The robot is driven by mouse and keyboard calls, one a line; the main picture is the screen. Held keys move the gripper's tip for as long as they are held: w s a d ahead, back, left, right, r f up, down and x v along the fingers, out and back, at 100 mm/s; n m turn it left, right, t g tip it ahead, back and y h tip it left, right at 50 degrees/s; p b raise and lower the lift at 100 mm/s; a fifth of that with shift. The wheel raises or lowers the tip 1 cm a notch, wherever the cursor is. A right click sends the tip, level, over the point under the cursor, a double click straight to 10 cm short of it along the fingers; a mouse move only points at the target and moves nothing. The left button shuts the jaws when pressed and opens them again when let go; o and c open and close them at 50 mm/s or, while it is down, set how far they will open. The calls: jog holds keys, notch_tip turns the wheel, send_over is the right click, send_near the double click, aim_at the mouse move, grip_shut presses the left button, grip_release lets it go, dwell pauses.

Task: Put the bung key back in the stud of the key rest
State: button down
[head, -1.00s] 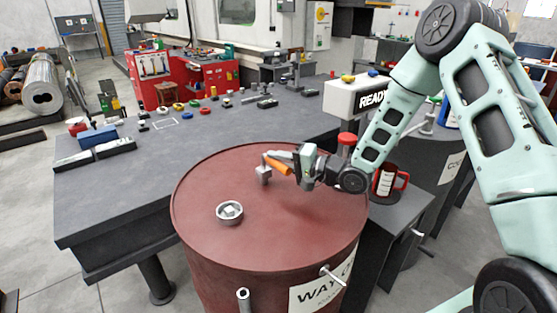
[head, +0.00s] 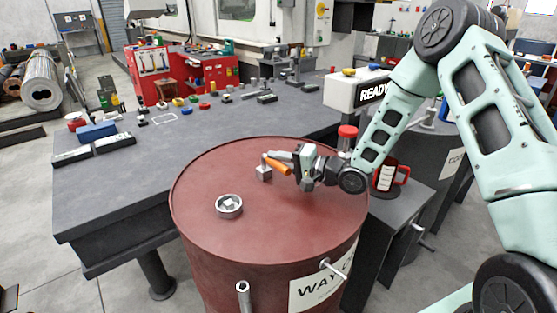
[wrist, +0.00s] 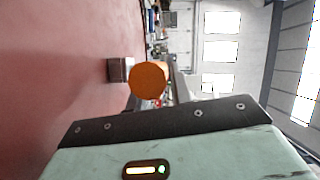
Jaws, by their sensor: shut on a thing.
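The bung key (head: 279,167) has an orange grip, a grey bar and a square metal block at its lower end. My gripper (head: 294,170) is shut on it above the red barrel's top. In the wrist view the grip's round orange end (wrist: 148,80) faces the camera, with the metal block (wrist: 120,70) to its left. Whether the block touches the barrel top is unclear. A round metal fitting (head: 229,206) with a raised block inside sits on the barrel top, to the left and in front of the key. I cannot clearly make out the key rest.
The red barrel (head: 265,235) has a metal tube (head: 243,292) and a peg at its front. Behind it is a dark bench (head: 215,135) with small parts. A READY box (head: 357,92), a red-capped container (head: 347,135) and a red mug (head: 388,177) stand near my arm.

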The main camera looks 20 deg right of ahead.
jog(key=c, duration=1.2)
grip_release()
jog(key=shift+o, duration=0.2)
jog(key=shift+s+d, duration=0.2)
jog(key=shift+d, duration=0.05)
jog(key=b+v, duration=0.1)
jog(key=v, duration=1.5)
jog(key=shift+s+d+b, duration=0.25)
jog(key=shift+s+b, duration=0.1)
